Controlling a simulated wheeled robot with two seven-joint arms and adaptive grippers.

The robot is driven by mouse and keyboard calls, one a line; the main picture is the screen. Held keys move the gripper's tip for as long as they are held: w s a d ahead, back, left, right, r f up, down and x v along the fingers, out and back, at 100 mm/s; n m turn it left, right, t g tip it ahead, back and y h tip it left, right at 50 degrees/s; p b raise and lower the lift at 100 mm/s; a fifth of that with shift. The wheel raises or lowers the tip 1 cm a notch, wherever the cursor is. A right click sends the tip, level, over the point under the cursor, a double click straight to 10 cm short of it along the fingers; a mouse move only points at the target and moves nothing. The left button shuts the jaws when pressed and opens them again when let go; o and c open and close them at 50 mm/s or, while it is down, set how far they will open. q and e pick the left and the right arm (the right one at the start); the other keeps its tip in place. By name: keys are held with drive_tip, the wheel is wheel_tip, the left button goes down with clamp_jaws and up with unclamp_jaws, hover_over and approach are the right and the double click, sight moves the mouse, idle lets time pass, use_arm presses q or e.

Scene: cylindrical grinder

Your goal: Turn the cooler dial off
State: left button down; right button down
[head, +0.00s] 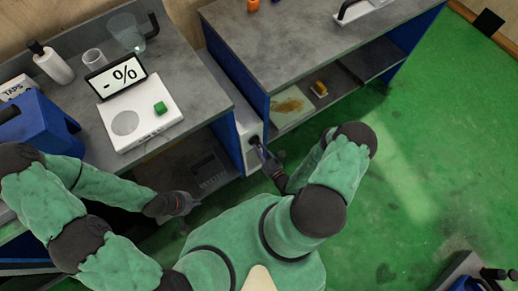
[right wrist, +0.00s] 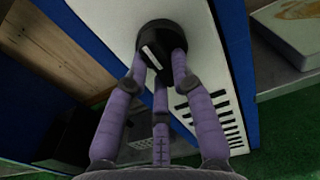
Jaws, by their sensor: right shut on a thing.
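The cooler (head: 247,133) is a narrow white unit standing between the two blue-sided benches; its white front panel (right wrist: 190,62) fills the middle of the right wrist view. The dial (right wrist: 153,50) is a black round knob with a white mark, high on that panel. My right gripper (right wrist: 160,62) has its purple fingers shut around the dial; it also shows at the cooler front in the head view (head: 262,152), where it mostly hides the dial. My left gripper (head: 186,204) hangs low in front of the left bench, away from the cooler; its fingers are too small to read.
Black vent slots (right wrist: 217,112) lie below the dial. The right bench (head: 290,45) has open shelves.

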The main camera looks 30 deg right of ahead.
drive_tip(key=shift+a+f, duration=0.1)
drive_tip(key=c, duration=1)
unclamp_jaws()
drive_tip(key=shift+c, duration=0.2)
drive_tip(key=shift+s, duration=0.1)
drive_tip(key=s+d, duration=0.1)
drive_tip(key=s, duration=1)
drive_tip(key=shift+s, duration=0.4)
